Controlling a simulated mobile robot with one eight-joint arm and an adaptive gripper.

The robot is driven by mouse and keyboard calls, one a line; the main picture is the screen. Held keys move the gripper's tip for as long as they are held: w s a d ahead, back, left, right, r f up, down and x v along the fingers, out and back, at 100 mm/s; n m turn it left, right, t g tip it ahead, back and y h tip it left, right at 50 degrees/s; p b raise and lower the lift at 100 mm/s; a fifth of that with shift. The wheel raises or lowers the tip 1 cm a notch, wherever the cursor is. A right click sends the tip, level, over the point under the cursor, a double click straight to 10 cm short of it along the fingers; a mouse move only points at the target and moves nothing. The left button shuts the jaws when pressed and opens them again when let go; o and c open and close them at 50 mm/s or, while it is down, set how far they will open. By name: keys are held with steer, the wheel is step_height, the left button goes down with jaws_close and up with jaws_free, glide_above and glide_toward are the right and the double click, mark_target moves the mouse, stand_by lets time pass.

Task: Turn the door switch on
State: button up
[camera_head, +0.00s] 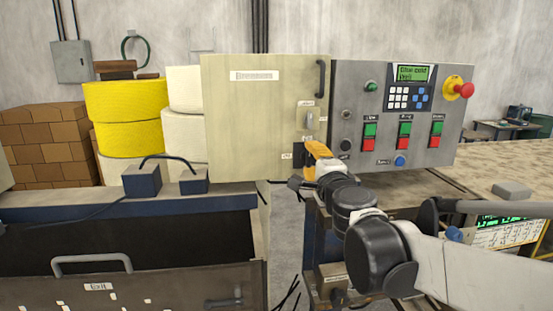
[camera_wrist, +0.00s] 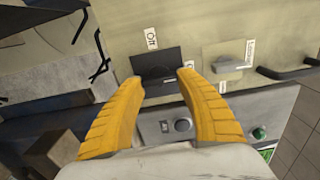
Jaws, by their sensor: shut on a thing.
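The door switch (camera_wrist: 153,62) is a dark plate with a dark knob on the beige cabinet door, and an "Off" label sits beside it in the wrist view. In the head view its dark plate (camera_head: 298,153) shows at the door's lower right, mostly hidden by my gripper (camera_head: 312,153). In the wrist view the yellow fingers of my gripper (camera_wrist: 160,79) stand on either side of the knob and are shut on it. The knob's exact turn is hard to read.
A light latch plate (camera_wrist: 230,58) sits beside the switch. The door has a dark handle (camera_head: 321,78). A grey control panel (camera_head: 350,75) with buttons and a red emergency stop (camera_head: 466,90) adjoins it on the right. Yellow rolls (camera_head: 125,115) stand behind on the left.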

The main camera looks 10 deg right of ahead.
steer(key=o, duration=1.2)
steer(key=s, duration=1.2)
